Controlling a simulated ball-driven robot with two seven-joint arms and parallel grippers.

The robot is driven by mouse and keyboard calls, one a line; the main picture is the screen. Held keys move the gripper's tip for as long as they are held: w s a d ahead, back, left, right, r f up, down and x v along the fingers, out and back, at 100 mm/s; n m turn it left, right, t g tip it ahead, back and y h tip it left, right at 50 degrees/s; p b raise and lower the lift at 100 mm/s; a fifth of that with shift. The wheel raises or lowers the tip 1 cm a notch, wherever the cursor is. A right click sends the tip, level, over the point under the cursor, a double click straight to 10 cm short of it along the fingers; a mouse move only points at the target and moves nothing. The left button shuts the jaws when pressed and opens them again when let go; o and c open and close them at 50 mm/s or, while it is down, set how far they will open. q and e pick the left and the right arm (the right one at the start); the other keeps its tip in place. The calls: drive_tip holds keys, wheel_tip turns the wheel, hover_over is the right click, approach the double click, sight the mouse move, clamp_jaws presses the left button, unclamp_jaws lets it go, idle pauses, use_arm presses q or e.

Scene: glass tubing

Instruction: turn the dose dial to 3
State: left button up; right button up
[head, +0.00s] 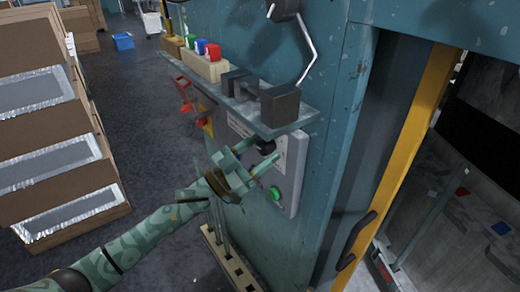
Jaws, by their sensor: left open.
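A pale grey control panel (297,175) is mounted on the teal machine side, below a shelf. A small black knob (265,146), which looks like the dose dial, is at the panel's upper part. The number it points to is too small to read. My left gripper (270,158) is open in front of the panel, its fingers close to the black knob and partly hiding the panel's face. I cannot tell whether a finger touches the knob. My right gripper is not in view.
A green button (276,193) is low on the panel. The shelf (262,118) above carries dark blocks and a block with coloured caps (208,62). A slotted rack (232,265) stands below. A yellow door post (405,150) is at right. Cardboard boxes (50,130) stand at left.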

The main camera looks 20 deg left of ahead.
use_arm(q)
drive_tip(key=c, duration=1)
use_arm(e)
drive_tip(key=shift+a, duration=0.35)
